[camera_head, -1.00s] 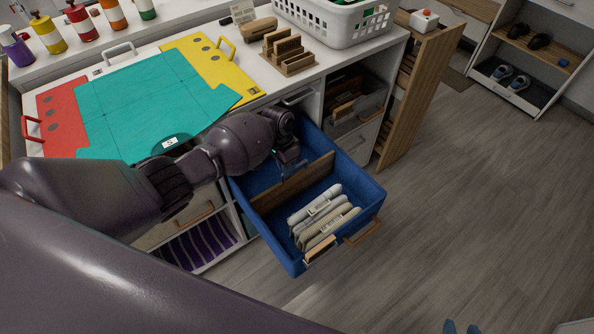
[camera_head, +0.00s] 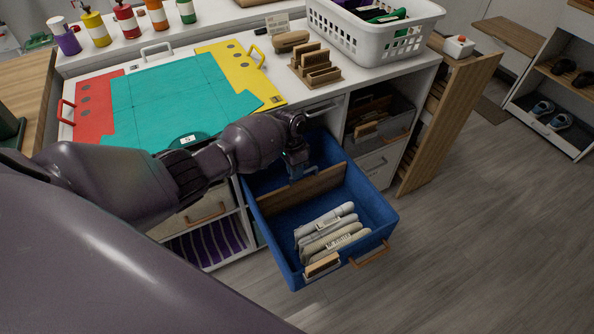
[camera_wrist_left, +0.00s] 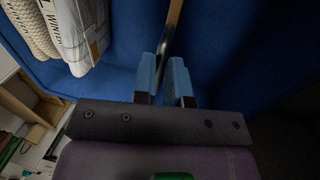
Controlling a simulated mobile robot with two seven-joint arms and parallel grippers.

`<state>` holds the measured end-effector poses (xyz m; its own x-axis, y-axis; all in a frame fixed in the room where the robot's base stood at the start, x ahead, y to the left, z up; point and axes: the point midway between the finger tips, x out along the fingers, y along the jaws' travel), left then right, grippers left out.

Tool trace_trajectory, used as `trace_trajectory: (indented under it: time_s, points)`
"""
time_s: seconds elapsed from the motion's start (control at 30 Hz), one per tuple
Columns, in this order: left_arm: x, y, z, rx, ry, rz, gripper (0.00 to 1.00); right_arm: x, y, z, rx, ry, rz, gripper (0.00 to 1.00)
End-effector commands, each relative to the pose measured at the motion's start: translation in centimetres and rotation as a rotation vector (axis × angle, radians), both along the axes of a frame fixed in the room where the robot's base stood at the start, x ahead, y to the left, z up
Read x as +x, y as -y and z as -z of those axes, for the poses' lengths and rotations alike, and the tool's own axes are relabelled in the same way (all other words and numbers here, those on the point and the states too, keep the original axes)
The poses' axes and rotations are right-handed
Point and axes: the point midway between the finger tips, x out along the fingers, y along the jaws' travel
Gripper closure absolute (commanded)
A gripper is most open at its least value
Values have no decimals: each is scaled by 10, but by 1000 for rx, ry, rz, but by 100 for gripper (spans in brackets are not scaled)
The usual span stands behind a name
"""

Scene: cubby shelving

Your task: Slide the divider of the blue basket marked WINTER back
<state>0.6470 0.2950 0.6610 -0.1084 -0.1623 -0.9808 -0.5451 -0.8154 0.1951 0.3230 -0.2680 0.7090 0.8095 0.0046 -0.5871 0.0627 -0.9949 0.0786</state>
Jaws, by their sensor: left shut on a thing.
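The blue basket (camera_head: 385,226) is pulled out like a drawer from the white unit. A brown wooden divider (camera_head: 300,193) stands upright across it. Folded pale knit items (camera_head: 325,228) lie in the front part, and they show at upper left in the left wrist view (camera_wrist_left: 75,35). My left gripper (camera_head: 298,172) reaches down into the basket behind the divider's top edge. In the left wrist view its blue fingers (camera_wrist_left: 167,82) are shut on the divider (camera_wrist_left: 173,25), seen edge-on. The WINTER lettering shows partly on the item bands. My right gripper is out of view.
A teal folding board (camera_head: 180,95) with red and yellow panels covers the top. A white laundry basket (camera_head: 385,40) and a wooden rack (camera_head: 318,70) stand behind. An open wooden door (camera_head: 450,125) is to the right.

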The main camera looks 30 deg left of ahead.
Motion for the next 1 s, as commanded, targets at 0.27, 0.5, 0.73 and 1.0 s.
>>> trace_trajectory:
  time_s: [0.27, 0.5, 0.73, 1.0]
  points:
    - [-1, 0, 1, 0, -2, -1, 62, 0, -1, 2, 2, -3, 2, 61]
    - [0, 0, -1, 0, 0, 0, 62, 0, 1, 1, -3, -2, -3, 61]
    - [2, 0, -27, 0, 7, 0, 62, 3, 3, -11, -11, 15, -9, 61]
    - [2, 0, -82, 0, 9, 1, 62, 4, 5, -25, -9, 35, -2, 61]
